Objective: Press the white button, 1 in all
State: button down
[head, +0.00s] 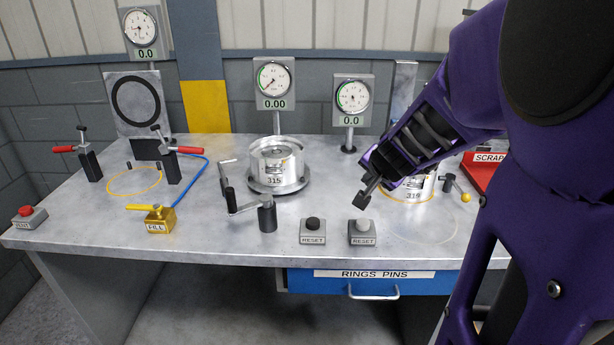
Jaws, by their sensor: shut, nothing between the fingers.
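The white button (362,225) sits on top of a small grey box labelled RESET (362,240) near the front edge of the bench. My gripper (362,201) is shut and empty, with its dark fingertips pointing down. In the picture its tips are just above the white button. I cannot tell whether they touch it, but a small gap seems to show. The button's whole top is not clearly visible.
A black button (312,224) on a similar RESET box stands just left. A crank handle (265,213), a metal cylinder marked 315 (280,168) and another marked 319 (418,188) stand on the bench (215,235). A red tray (480,170) is behind my arm.

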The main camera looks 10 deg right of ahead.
aim_at(363, 225)
notch_tip(363, 225, down, 9)
jog(key=b, duration=0.8)
jog(key=shift+r, duration=0.1)
dwell(1.8)
jog(key=shift+f, duration=0.4)
jog(key=shift+f, duration=0.6)
dwell(0.7)
jog(key=shift+r, duration=0.15)
jog(key=shift+r+p, duration=0.85)
jog(key=shift+p, duration=0.05)
